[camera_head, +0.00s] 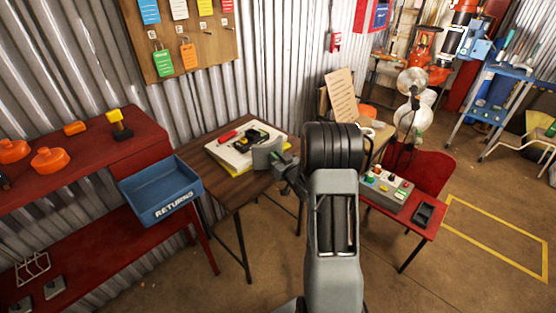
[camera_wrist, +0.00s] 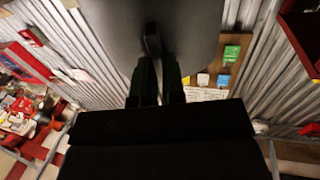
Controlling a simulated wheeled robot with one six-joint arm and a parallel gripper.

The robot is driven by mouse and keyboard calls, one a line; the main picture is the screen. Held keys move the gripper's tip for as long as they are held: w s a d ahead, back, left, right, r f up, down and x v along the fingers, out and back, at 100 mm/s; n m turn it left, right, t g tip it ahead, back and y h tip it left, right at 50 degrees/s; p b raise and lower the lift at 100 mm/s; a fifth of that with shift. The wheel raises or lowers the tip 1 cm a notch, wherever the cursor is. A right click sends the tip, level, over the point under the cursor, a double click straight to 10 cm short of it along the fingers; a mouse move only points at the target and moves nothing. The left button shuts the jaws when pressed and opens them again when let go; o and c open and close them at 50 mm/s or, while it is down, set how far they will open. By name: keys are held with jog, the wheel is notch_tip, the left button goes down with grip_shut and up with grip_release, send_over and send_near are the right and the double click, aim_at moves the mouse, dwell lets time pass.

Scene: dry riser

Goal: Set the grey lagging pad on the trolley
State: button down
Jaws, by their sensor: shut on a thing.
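My gripper (camera_head: 286,163) is shut on the grey lagging pad (camera_head: 266,154), holding it in front of the brown table in the head view. In the wrist view the pad (camera_wrist: 165,30) fills the top middle, pinched at its edge between the fingers of my gripper (camera_wrist: 157,75). From the head view I cannot tell whether the pad clears the papers behind it. A blue-topped stand with slanting grey legs (camera_head: 515,72), which looks like the trolley, is far off at the upper right. Bottles and tools stand on it.
A blue returns tray (camera_head: 160,190) sits left, by red shelving. A red table (camera_head: 412,219) with a control box (camera_head: 388,187) stands right of my arm. Yellow-marked floor (camera_head: 500,240) is clear.

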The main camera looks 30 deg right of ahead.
jog(key=shift+f, duration=0.35)
jog(key=shift+f, duration=0.15)
jog(key=c, duration=1.2)
grip_release()
